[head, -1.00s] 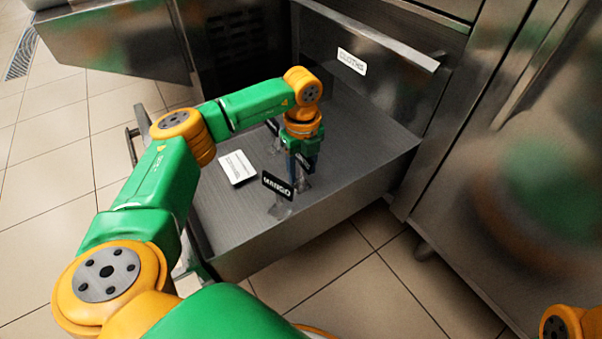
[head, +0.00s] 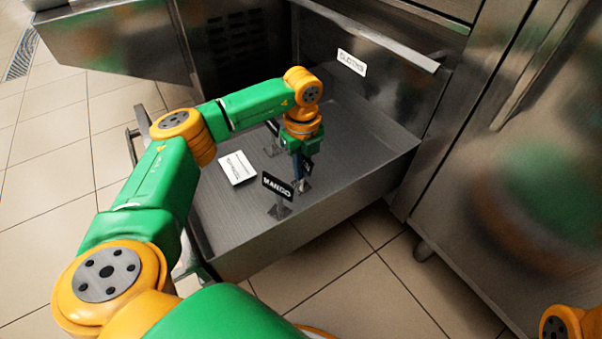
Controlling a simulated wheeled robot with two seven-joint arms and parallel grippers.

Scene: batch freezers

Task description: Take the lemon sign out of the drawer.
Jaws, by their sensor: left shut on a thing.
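The open steel drawer (head: 330,206) holds several small signs. A black sign with white letters reading MANGO (head: 277,186) stands upright in a clear holder at the front. My left gripper (head: 299,184) points down into the drawer just behind and right of it. It is shut on a dark sign (head: 309,166), which is mostly hidden by the fingers, and its lettering cannot be read. Another dark sign (head: 272,127) stands farther back, partly covered by my left arm. I cannot read which one says lemon. My right gripper is out of view.
A white printed card (head: 237,167) lies flat on the drawer floor, left of the signs. The drawer's right part is bare. A steel front with a white label (head: 351,61) and a bar handle (head: 395,45) stands behind it. A steel door (head: 520,180) is at the right.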

